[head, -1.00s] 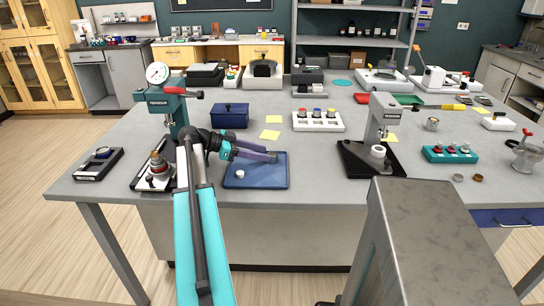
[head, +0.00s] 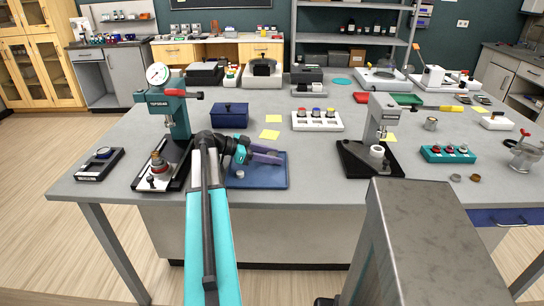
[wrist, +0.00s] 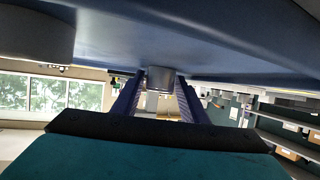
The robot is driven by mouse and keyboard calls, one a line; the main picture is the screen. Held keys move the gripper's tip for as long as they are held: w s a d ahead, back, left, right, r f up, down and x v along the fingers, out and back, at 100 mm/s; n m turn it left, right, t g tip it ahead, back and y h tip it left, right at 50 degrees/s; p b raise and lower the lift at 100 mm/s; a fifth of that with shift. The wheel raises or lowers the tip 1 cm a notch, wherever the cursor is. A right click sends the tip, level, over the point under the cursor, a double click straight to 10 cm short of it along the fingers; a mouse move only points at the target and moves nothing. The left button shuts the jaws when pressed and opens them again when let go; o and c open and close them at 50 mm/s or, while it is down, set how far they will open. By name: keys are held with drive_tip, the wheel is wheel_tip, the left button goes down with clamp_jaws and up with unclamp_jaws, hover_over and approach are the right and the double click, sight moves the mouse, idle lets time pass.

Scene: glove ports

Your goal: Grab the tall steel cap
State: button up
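My gripper (head: 268,154) reaches low over the blue tray (head: 270,181) from the left, its purple fingers apart and pointing right. The wrist view is upside down, with the tray's surface across the top. There a steel cylindrical cap (wrist: 161,79) stands on the tray between the two fingers, with a small gap visible on each side. In the head view I cannot make this cap out behind the fingers. A second, closer round piece (wrist: 35,35) fills the upper left of the wrist view. It appears to be the small pale cap (head: 240,174) near the tray's left front.
A teal press (head: 168,110) with a dial stands left of the tray, close to my arm. A blue lidded box (head: 230,115) stands behind the tray. A grey press (head: 378,135) on a black base stands to the right, with bare table between it and the tray.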

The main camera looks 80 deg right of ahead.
sight(272, 154)
drive_tip(key=c, duration=0.8)
drive_tip(key=shift+r, duration=0.1)
drive_tip(key=shift+r+b, duration=0.55)
drive_tip(key=shift+r, duration=1.1)
drive_tip(key=a, duration=0.5)
drive_tip(key=a+r+b, duration=0.1)
drive_tip(key=a, duration=0.4)
drive_tip(key=w+a+b, duration=0.1)
drive_tip(key=a, duration=0.5)
drive_tip(key=shift+r, duration=0.25)
drive_tip(key=shift+s, duration=0.15)
